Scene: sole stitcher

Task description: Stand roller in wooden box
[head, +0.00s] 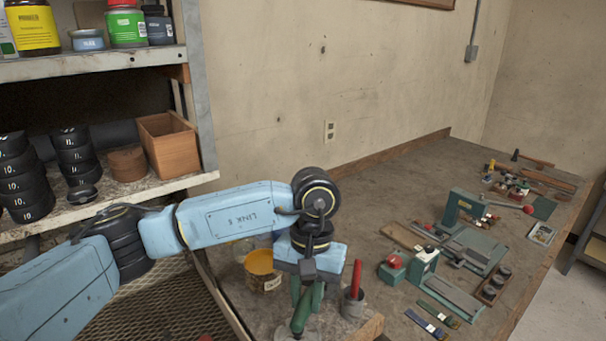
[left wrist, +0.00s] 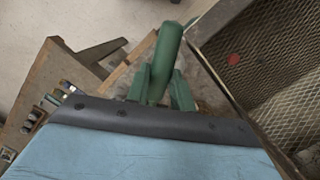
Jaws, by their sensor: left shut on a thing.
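My left gripper (head: 306,297) points down over the near left corner of the workbench. Its green fingers are shut on a green cylindrical handle, which I take to be the roller (head: 301,318). The roller slants, and its lower end is hard to make out. In the left wrist view the roller (left wrist: 166,55) sticks out between the gripper's fingers (left wrist: 160,90). The open-topped wooden box (head: 172,155) stands on the lower shelf at the left, well away from the gripper; its inside is mostly hidden. My right gripper is not in view.
Black stacked rings (head: 76,155) and a brown round tin (head: 127,164) stand left of the box. A yellow-topped can (head: 262,270) and a grey cup with a red-handled tool (head: 354,300) flank the gripper. Tools crowd the bench's right side; its middle back is clear.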

